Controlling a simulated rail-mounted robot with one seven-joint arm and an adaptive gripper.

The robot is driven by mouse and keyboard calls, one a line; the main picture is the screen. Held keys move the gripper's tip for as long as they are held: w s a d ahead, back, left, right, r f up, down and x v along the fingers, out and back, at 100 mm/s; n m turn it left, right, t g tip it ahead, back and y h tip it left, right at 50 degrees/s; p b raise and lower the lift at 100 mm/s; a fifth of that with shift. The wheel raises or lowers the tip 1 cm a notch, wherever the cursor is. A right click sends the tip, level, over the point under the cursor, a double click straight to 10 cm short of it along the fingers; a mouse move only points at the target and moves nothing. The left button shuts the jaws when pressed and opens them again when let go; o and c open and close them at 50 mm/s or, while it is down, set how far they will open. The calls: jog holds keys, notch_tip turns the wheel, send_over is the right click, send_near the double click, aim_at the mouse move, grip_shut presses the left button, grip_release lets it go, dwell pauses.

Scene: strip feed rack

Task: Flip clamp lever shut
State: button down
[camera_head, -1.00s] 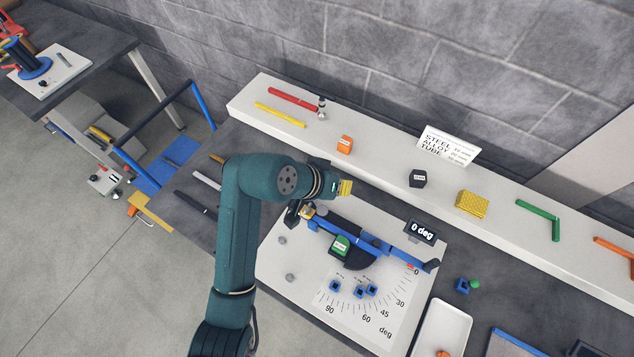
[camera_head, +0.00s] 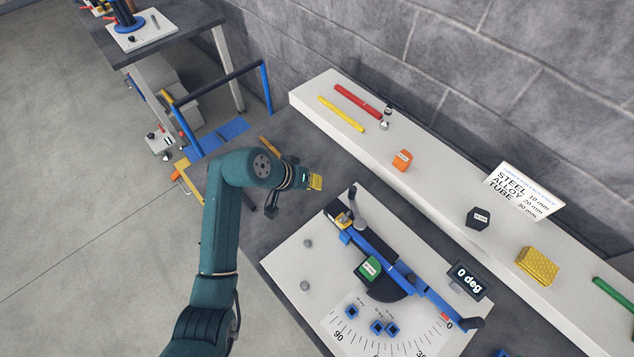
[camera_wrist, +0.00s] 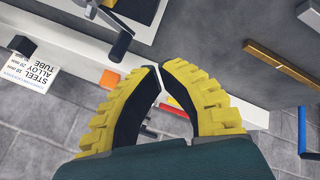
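The bending fixture lies on a white board (camera_head: 285,250), with a blue arm (camera_head: 415,285) along it. The clamp (camera_head: 342,218) is at its far left end. A grey lever with a rounded tip (camera_head: 353,191) stands up beside the clamp. In the wrist view a dark lever (camera_wrist: 121,44) shows just past the left finger. My gripper (camera_head: 315,182) is left of the lever and apart from it, in the air above the bench. Its yellow ridged fingers (camera_wrist: 160,68) are together at the tips, with nothing seen between them. The clamp's inner parts are too small to read.
A white shelf (camera_head: 430,190) runs behind the fixture. It carries an orange block (camera_head: 402,160), a dark block (camera_head: 478,217), a yellow block (camera_head: 537,265), red (camera_head: 358,101) and yellow rods (camera_head: 341,114) and a sign (camera_head: 523,191). An angle display (camera_head: 468,280) reads 0 deg.

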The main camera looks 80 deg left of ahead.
aim_at(357, 208)
jog(key=b+x, duration=0.1)
jog(key=x, duration=0.5)
jog(key=shift+f, duration=0.1)
jog(key=shift+w+d+f, duration=0.1)
jog(key=shift+w+d, duration=0.1)
jog(key=shift+w, duration=0.5)
jog(key=shift+w+d+f, duration=0.1)
jog(key=shift+w+d, duration=0.1)
jog(key=shift+w, duration=0.5)
jog(key=shift+w+d, duration=0.2)
jog(key=shift+w, duration=0.5)
jog(key=shift+w+a, duration=0.1)
